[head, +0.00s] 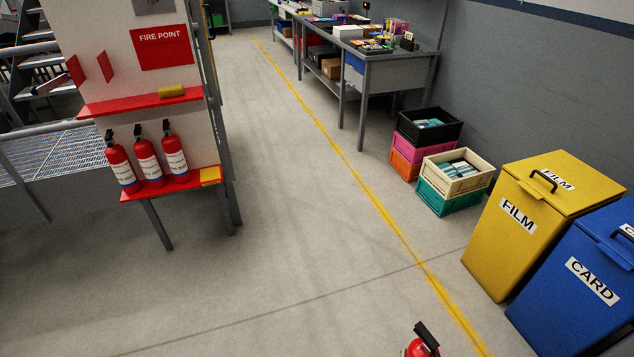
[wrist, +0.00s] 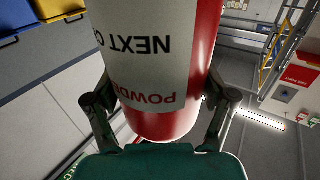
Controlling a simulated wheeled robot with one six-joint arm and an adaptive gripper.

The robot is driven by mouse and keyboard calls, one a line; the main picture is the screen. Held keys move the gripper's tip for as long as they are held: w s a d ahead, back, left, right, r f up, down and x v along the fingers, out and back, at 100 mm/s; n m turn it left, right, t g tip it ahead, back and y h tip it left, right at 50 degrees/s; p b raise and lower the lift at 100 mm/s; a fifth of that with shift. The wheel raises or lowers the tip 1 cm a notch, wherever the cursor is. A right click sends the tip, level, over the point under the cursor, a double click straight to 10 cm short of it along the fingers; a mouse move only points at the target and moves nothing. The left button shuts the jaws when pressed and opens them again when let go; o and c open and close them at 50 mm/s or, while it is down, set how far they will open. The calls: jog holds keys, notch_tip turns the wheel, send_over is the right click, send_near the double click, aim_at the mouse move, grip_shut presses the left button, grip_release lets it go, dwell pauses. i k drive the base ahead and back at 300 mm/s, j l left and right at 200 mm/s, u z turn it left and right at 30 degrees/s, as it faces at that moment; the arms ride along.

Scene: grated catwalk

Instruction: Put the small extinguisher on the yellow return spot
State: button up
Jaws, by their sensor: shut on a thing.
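A red extinguisher with a white label (wrist: 150,50) fills the middle of the wrist view, its lettering upside down there. My gripper (wrist: 160,103) is shut on it, one finger on each side. In the head view only the black handle and red top of an extinguisher (head: 423,344) show at the bottom edge; my gripper is out of that frame. The yellow spot (head: 211,175) is at the right end of the lower red shelf (head: 200,188), bare and well apart from the held extinguisher.
Several red extinguishers (head: 149,161) stand in a row on the lower shelf, left of the spot. A yellow object (head: 171,91) lies on the upper red shelf (head: 130,103). Yellow (head: 520,240) and blue (head: 565,305) bins and stacked crates (head: 445,204) stand right. The middle floor is clear.

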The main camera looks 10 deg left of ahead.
aim_at(210, 173)
jog(key=i+j+u, duration=0.55)
jog(key=i+u, duration=0.3)
jog(key=i+j+u, duration=0.1)
jog(key=i+u, duration=0.15)
jog(key=i, duration=1.5)
